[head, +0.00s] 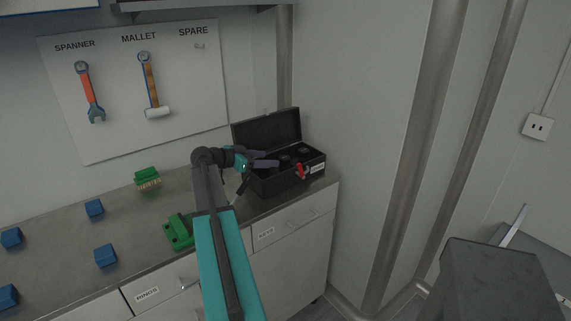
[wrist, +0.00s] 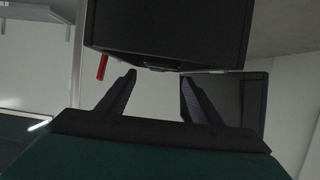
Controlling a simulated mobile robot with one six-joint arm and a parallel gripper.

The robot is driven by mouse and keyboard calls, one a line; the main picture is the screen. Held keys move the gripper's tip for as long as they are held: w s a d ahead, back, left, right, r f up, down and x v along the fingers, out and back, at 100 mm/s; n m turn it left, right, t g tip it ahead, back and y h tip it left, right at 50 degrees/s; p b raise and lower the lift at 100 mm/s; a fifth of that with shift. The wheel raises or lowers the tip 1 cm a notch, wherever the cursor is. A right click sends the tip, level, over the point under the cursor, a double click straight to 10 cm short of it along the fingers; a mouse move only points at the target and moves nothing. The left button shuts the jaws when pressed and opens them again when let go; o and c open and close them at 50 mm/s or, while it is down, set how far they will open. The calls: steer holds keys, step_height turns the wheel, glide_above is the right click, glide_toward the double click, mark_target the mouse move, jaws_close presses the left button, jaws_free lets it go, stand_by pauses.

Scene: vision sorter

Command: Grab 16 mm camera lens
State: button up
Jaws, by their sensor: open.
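A black case (head: 288,182) stands with its lid up at the right end of the counter. Dark round shapes that look like lenses (head: 303,150) sit inside it. I cannot read which one is 16 mm. My gripper (head: 266,159) is open at the left side of the case, its fingers near the opening and overlapping part of it in the head view. In the wrist view my gripper (wrist: 158,77) has nothing between its fingers. A dark box-like body (wrist: 165,30), probably the case, fills the top there, and no lens shows.
A red latch (head: 302,171) is on the case front.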

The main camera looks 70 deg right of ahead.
mark_target(281, 159)
steer(key=shift+x, duration=0.85)
steer(key=shift+p+x, duration=1)
steer(key=shift+x, duration=0.3)
steer(key=shift+p+x, duration=0.4)
steer(key=shift+x, duration=0.95)
steer(key=c, duration=1.3)
